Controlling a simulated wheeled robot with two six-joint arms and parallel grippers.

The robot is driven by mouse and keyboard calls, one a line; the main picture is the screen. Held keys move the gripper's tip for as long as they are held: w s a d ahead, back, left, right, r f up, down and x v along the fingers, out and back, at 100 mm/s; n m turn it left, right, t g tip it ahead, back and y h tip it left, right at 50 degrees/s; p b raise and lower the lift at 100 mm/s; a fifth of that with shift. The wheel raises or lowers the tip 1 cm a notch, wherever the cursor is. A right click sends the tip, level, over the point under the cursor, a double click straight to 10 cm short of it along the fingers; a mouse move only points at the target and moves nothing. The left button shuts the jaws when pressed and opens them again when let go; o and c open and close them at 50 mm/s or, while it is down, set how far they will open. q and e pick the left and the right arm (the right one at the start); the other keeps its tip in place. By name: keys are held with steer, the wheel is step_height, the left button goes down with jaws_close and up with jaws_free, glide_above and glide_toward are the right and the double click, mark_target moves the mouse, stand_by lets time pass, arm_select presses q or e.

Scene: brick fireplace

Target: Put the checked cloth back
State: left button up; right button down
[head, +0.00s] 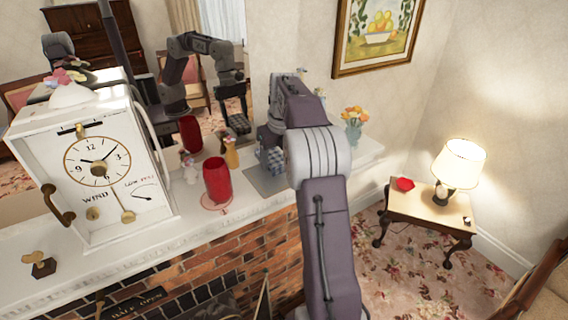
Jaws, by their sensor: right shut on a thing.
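The blue-and-white checked cloth (271,159) is a small bunched piece above the right part of the white mantel shelf. My right gripper (270,142) is shut on it, at the far end of my right arm that rises from the bottom of the head view. The arm hides part of the gripper and cloth. A flat grey mat (262,183) lies on the shelf just below the cloth. I cannot tell whether the cloth touches the mat. My left gripper is not in view.
A red ribbed vase (217,180), a small yellow figure (231,153) and a white figurine (189,168) stand left of the mat. A large white clock (97,165) fills the shelf's left. A flower vase (354,128) stands right of my arm. A mirror (205,60) backs the shelf.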

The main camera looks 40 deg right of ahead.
mark_target(283, 169)
steer(key=shift+s+d+f, duration=0.2)
steer(key=shift+s+d, duration=0.05)
steer(key=shift+d, duration=0.35)
steer(key=shift+s+d+f, duration=0.2)
steer(key=shift+s+d, duration=0.05)
steer(key=shift+d, duration=0.35)
steer(key=shift+s+a+f, duration=0.2)
steer(key=shift+s+f, duration=0.6)
steer(key=shift+f, duration=0.3)
steer(key=shift+w+a+f, duration=0.35)
steer(key=shift+w+a, duration=0.15)
steer(key=shift+a, duration=0.1)
steer(key=shift+w+f, duration=0.1)
steer(key=shift+w, duration=0.05)
steer(key=shift+c, duration=2.2)
jaws_free()
steer(key=shift+d, duration=0.1)
steer(key=shift+o, duration=0.3)
steer(key=shift+d, duration=0.3)
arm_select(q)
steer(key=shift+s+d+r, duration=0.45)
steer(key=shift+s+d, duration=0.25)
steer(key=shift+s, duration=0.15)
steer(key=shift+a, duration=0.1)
arm_select(e)
steer(key=shift+a, duration=0.15)
